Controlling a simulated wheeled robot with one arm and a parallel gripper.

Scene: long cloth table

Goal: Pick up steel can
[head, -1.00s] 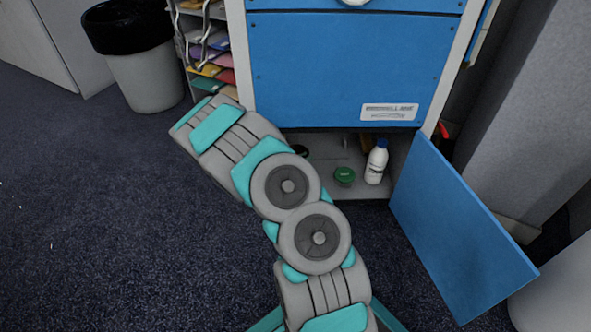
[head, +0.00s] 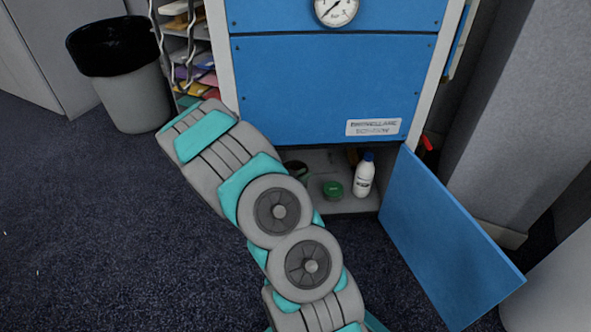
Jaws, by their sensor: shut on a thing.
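I do not make out a steel can in the head view. My gripper is not in view; the grey and teal links of my arm cover the left part of the cabinet's lower opening. Inside the open lower compartment (head: 349,205) stand a small green-lidded container (head: 333,189) and a white bottle with a blue cap (head: 364,178). A dark rounded item (head: 298,168) sits at the left, partly hidden by my arm, and I cannot tell what it is.
The blue cabinet (head: 320,85) has a gauge (head: 337,10) at its top. Its lower door (head: 440,240) hangs open to the right. A bin with a black liner (head: 130,90) and a paper rack (head: 190,60) stand left. Dark carpet (head: 100,230) is clear at left.

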